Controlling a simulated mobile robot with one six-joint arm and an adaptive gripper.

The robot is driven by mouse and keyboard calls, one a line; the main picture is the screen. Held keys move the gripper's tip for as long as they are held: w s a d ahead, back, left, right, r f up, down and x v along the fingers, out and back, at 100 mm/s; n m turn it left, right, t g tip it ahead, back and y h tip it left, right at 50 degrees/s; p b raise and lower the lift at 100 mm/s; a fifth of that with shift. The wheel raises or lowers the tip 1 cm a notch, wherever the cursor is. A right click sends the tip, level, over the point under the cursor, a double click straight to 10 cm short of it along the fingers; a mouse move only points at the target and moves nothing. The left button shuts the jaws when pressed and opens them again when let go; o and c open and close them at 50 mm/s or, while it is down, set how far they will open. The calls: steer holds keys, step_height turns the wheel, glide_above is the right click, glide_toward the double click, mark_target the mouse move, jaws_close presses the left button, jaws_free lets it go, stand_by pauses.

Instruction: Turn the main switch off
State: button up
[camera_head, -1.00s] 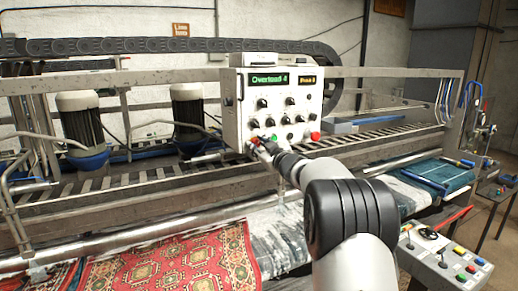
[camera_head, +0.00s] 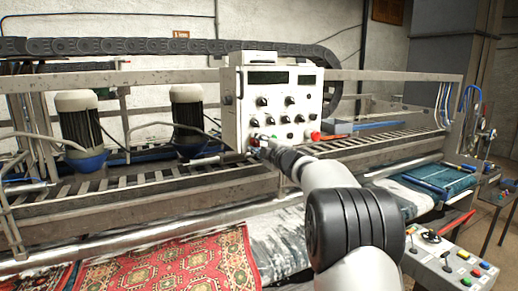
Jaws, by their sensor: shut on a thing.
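The control box (camera_head: 240,105) is a pale panel with rows of dark knobs and two display windows, both dark. My gripper (camera_head: 263,144) is at the box's lower left, shut on a small knob that I take to be the main switch (camera_head: 264,141). A bit of red-orange shows there. The gripper hides most of the switch, so its exact angle cannot be told.
A red mushroom button (camera_head: 315,136) sits at the panel's lower right. Two motors (camera_head: 190,118) stand on the frame to the left. A patterned red rug (camera_head: 170,262) lies below. A second button box (camera_head: 450,262) is at the lower right.

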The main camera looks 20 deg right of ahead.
steer(key=shift+n, duration=0.6)
steer(key=o, duration=1)
steer(key=shift+o, duration=0.2)
steer(key=s, duration=1.2)
steer(key=shift+d, duration=0.2)
